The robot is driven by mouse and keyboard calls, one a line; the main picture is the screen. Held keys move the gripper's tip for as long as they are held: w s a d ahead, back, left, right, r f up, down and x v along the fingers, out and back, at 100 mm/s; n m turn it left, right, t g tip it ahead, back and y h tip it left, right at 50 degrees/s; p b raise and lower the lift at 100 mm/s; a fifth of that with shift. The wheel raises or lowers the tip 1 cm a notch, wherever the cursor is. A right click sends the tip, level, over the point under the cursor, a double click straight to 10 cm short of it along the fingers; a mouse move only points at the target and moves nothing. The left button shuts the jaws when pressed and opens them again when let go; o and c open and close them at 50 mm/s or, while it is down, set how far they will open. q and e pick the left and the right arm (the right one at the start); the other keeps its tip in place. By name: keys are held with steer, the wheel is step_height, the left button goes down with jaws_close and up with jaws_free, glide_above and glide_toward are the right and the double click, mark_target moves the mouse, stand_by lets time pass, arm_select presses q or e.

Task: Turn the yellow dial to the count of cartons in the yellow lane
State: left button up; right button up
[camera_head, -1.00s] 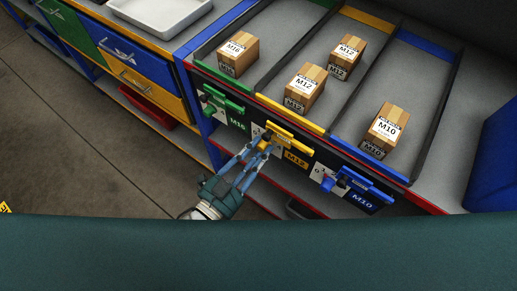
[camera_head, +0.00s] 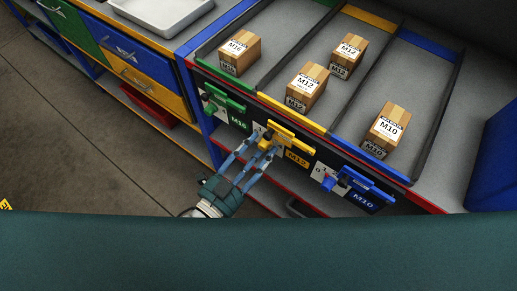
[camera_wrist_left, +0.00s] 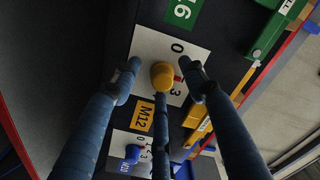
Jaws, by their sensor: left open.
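The yellow dial (camera_wrist_left: 161,75) sits on a white plate in the left wrist view, with a small red mark at its right side. A 0 and a 3 are readable on the plate; other digits are hidden. In the head view the dial (camera_head: 265,144) is partly covered by my fingers. My left gripper (camera_head: 262,148) is open, its fingers spread around the dial; in the wrist view the fingers (camera_wrist_left: 160,66) stand on both sides of it, with a third below. The yellow lane (camera_head: 326,107) holds two M12 cartons, one nearer (camera_head: 306,88) and one farther (camera_head: 347,54). My right gripper is not in view.
A yellow bar (camera_head: 291,138) juts out beside the dial. A green bar (camera_head: 225,106) and a blue dial (camera_head: 329,183) with a blue bar (camera_head: 366,186) flank it. The green lane holds one carton (camera_head: 240,53), the blue lane another (camera_head: 386,131).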

arm_select(q)
steer(key=v, duration=1.2)
